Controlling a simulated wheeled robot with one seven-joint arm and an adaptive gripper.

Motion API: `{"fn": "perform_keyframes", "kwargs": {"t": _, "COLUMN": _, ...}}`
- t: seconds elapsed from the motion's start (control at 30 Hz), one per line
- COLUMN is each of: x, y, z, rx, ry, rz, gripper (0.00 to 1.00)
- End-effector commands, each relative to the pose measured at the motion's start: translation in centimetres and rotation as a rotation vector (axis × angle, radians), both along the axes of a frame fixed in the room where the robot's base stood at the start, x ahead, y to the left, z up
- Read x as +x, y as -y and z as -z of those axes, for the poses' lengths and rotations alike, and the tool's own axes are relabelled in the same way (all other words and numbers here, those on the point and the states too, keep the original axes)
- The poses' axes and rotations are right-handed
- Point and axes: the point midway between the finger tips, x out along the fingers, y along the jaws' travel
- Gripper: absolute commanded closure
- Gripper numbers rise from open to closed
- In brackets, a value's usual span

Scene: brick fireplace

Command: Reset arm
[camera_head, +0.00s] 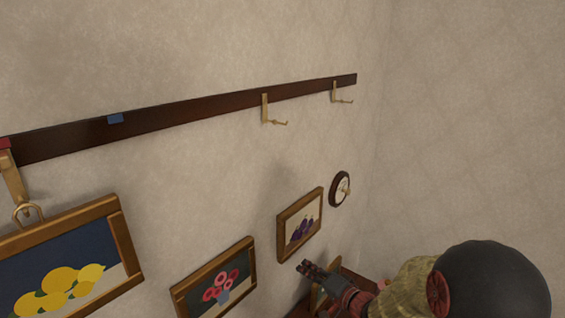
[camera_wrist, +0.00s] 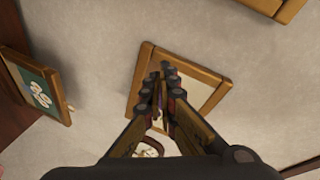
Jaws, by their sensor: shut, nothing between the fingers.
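My gripper (camera_head: 311,268) is at the lower middle of the head view, near the wall below the small plum picture (camera_head: 300,224). Its fingers are shut with nothing between them. My arm comes in from the lower right. In the wrist view, my gripper (camera_wrist: 168,72) points away from the camera, in front of a wooden-framed picture (camera_wrist: 214,98). The fingers hide part of that picture. I cannot tell whether they touch it.
A dark rail (camera_head: 200,110) with brass hooks (camera_head: 266,108) runs along the wall. A lemon picture (camera_head: 60,270) hangs at the left. A flower picture (camera_head: 215,285) and a round clock (camera_head: 340,189) are also on the wall. The wall at the right is bare.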

Motion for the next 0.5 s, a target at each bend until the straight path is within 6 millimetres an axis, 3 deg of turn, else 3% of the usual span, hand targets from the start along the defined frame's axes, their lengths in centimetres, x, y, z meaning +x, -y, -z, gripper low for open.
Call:
{"fn": "perform_keyframes", "kwargs": {"t": 0.13, "x": -0.2, "y": 4.5, "z": -2.6, "rx": -0.288, "ry": 0.046, "rz": 0.142, "gripper": 1.0}}
{"fn": "perform_keyframes", "kwargs": {"t": 0.27, "x": -2.5, "y": 8.6, "z": -4.6, "rx": -0.513, "ry": 0.025, "rz": 0.239, "gripper": 1.0}}
{"fn": "perform_keyframes", "kwargs": {"t": 0.37, "x": -5.6, "y": 11.4, "z": -5.7, "rx": -0.666, "ry": -0.019, "rz": 0.287, "gripper": 1.0}}
{"fn": "perform_keyframes", "kwargs": {"t": 0.5, "x": -11.5, "y": 14.3, "z": -6.2, "rx": -0.843, "ry": -0.116, "rz": 0.301, "gripper": 1.0}}
